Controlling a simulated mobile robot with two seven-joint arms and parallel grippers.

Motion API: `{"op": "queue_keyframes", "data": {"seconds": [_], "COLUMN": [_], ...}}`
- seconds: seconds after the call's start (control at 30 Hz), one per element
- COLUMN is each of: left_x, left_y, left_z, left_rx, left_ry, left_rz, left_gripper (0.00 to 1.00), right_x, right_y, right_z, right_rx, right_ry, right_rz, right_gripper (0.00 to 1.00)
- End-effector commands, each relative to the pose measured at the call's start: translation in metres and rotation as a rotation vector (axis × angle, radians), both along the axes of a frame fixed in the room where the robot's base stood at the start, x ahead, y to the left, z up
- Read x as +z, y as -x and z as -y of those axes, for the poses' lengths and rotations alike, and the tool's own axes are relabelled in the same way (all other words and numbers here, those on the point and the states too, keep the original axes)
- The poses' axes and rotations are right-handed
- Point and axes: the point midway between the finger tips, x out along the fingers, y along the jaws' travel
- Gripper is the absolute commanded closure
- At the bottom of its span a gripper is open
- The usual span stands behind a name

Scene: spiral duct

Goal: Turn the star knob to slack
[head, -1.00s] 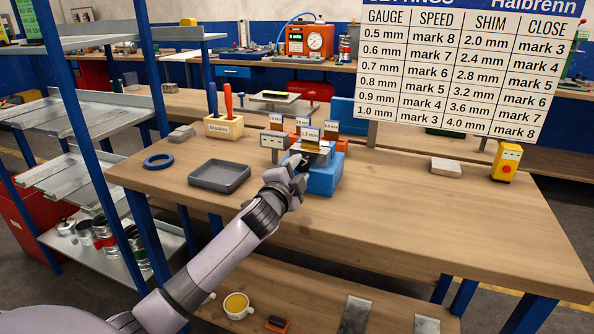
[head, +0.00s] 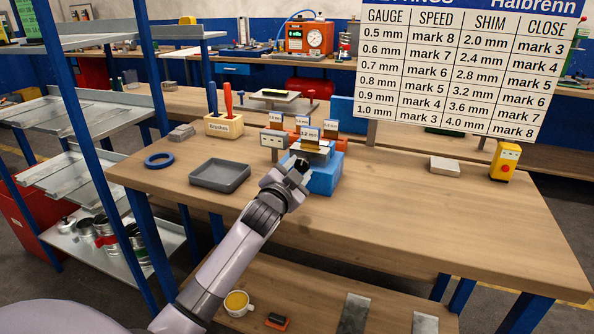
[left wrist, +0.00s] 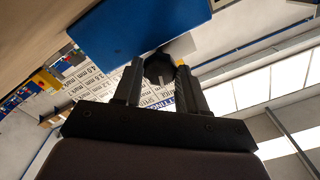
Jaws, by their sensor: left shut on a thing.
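The dark star knob (left wrist: 158,68) sits between the fingertips of my left gripper (left wrist: 159,74) in the left wrist view, on the side of a blue block (left wrist: 135,35). In the head view the blue block (head: 325,180) stands on the bench, and my left gripper (head: 299,168) is at its near left side, shut on the knob. The gripper mostly hides the knob there, so its setting cannot be read. My right gripper is not in view.
A yellow box with a red button (head: 504,162) is at the right. The front right bench is clear.

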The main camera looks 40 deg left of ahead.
Motion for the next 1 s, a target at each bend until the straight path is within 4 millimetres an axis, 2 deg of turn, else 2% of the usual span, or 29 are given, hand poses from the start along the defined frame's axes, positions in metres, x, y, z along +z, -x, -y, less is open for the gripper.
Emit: {"op": "queue_keyframes", "data": {"seconds": [0.3,0.33,0.4,0.77,1.0], "left_x": [-0.001,-0.001,-0.001,0.0,-0.001], "left_y": [0.0,0.0,0.0,0.002,0.024], "left_z": [0.0,0.0,0.0,0.001,0.006], "left_rx": [0.0,0.0,0.0,0.0,-0.002], "left_ry": [0.001,0.001,0.001,-0.001,-0.001], "left_rz": [-0.002,-0.002,-0.002,0.0,-0.001], "left_gripper": [0.89,0.56,0.33,0.33,0.33], "right_x": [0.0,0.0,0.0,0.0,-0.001], "right_y": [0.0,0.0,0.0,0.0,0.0], "right_z": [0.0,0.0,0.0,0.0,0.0], "right_rx": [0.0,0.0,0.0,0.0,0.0], "right_ry": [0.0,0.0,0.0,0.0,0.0], "right_rz": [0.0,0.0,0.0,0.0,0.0], "right_gripper": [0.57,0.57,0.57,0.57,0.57]}}
